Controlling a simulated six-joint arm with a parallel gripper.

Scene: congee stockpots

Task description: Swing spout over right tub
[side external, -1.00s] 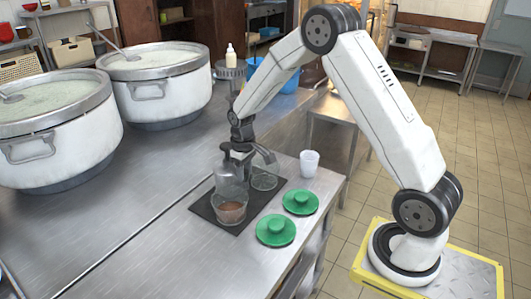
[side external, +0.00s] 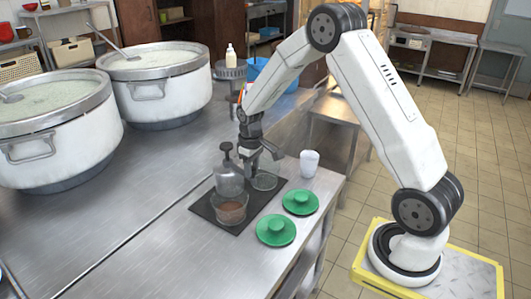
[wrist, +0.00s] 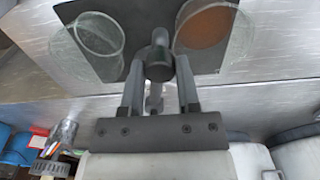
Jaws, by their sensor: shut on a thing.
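My gripper (side external: 252,158) is low over the dark mat (side external: 203,209), just right of a translucent dispenser (side external: 229,181) with a dark knob on top. In the wrist view my gripper (wrist: 158,63) has its fingers on both sides of a grey spout part (wrist: 157,67), shut on it. One clear tub with brown contents (side external: 231,212) stands at the mat's near end and shows on the right in the wrist view (wrist: 203,27). The other clear tub (side external: 265,182), seemingly empty, stands at the far end, partly below my gripper; it is on the left in the wrist view (wrist: 100,34).
Two green lids (side external: 276,230) (side external: 300,202) lie right of the mat. A white cup (side external: 309,163) stands near the counter's right edge. Two large congee pots (side external: 58,130) (side external: 158,85) stand at left and back. The steel counter (side external: 150,215) is clear left of the mat.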

